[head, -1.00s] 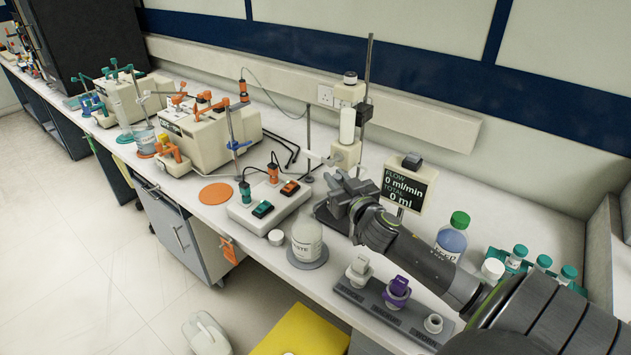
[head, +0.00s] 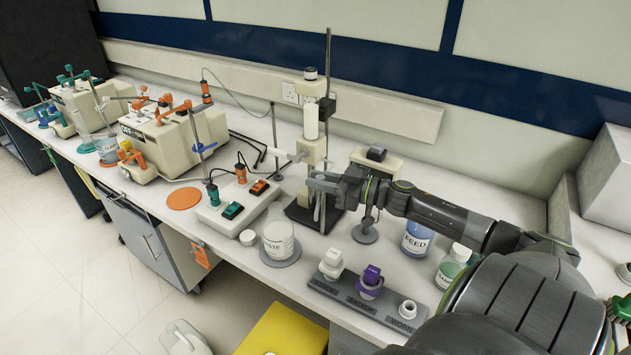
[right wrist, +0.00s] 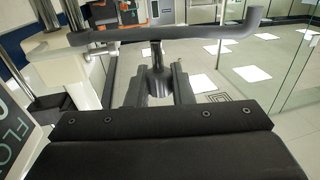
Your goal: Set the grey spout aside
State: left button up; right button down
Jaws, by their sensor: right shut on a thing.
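The grey spout (right wrist: 225,28) shows in the right wrist view as a smooth grey tube lying across the picture, with its right end turned up. A short stem runs down from it between my fingers. My right gripper (right wrist: 158,88) is shut on that stem. In the head view my right gripper (head: 326,190) is in front of the pump column (head: 311,150), above the dark base plate. The gripper and arm make the spout hard to pick out there. My left gripper is not in view.
The flow display (head: 375,158) stands behind my right forearm, its face mostly hidden. The FEED bottle (head: 417,240) is beneath the arm. The waste bottle (head: 278,241) and the grey holder strip (head: 340,290) with white and purple parts stand in front. An orange disc (head: 185,198) lies on the bench at left.

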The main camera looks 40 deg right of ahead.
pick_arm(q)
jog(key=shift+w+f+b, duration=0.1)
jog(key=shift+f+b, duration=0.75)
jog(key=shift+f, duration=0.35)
pick_arm(e)
jog(key=shift+s+d+n+g+y, duration=0.2)
jog(key=shift+n+g+y, duration=0.2)
jog(key=shift+y, duration=0.15)
jog(key=shift+s+d+n+g+y, duration=0.15)
jog(key=shift+n+g+y, duration=0.2)
jog(key=shift+y, duration=0.2)
jog(key=c, duration=1.3)
grip_release()
jog(key=shift+r, duration=0.1)
pick_arm(q)
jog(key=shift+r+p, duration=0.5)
jog(key=shift+p, duration=0.05)
pick_arm(e)
notch_tip(320, 180, up, 10)
jog(key=shift+f, duration=0.1)
